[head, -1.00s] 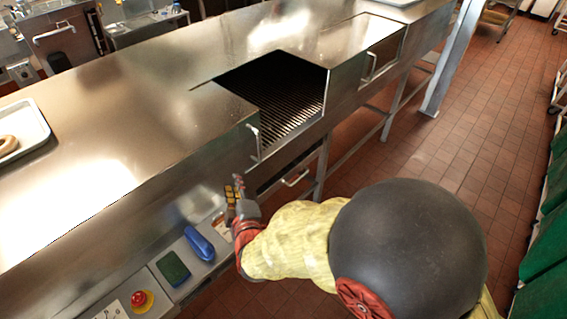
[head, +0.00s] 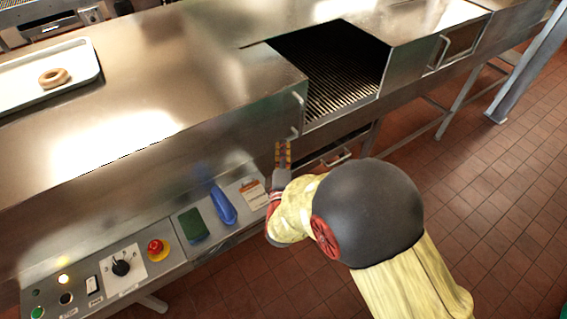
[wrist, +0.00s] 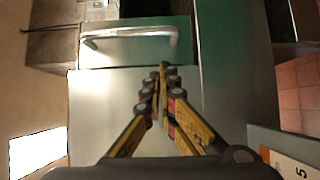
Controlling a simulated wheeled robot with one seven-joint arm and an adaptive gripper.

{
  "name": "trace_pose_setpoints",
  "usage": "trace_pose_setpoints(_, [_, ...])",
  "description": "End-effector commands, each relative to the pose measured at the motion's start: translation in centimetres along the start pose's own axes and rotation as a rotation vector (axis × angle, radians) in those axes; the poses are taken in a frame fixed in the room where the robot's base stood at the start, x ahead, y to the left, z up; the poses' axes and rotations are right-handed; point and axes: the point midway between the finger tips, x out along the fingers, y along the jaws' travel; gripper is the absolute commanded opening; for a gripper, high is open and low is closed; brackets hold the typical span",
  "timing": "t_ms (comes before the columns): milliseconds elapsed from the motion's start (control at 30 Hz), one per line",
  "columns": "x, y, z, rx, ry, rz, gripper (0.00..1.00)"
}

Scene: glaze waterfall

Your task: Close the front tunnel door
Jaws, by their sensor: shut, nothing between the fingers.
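In the head view the steel tunnel has a square opening over a dark slatted grate. A steel panel with an upright bar handle (head: 299,115) borders the opening on the left. A second panel with a bar handle (head: 437,52) stands on its right. I cannot tell which is the front tunnel door. My gripper (head: 283,148) is shut and empty, just below and left of the left handle. In the wrist view a bar handle (wrist: 130,33) lies beyond and left of my closed fingertips (wrist: 161,72), which appear apart from it.
A control panel holds a red emergency button (head: 157,248), a knob (head: 121,267), a green pad (head: 193,225) and a blue object (head: 223,205). A tray (head: 88,70) with a doughnut (head: 54,78) sits on top. Tiled floor (head: 480,200) is open at right.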

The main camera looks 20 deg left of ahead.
Motion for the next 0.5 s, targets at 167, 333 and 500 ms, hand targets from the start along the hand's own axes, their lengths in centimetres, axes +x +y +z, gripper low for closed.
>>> trace_pose_setpoints(167, [2.2,-0.2,1.7,0.001,-0.004,0.0,0.0])
trace_pose_setpoints(333, [3.3,-0.1,2.6,0.001,-0.002,0.0,0.0])
trace_pose_setpoints(500, [3.6,0.0,2.9,0.0,0.0,-0.001,0.0])
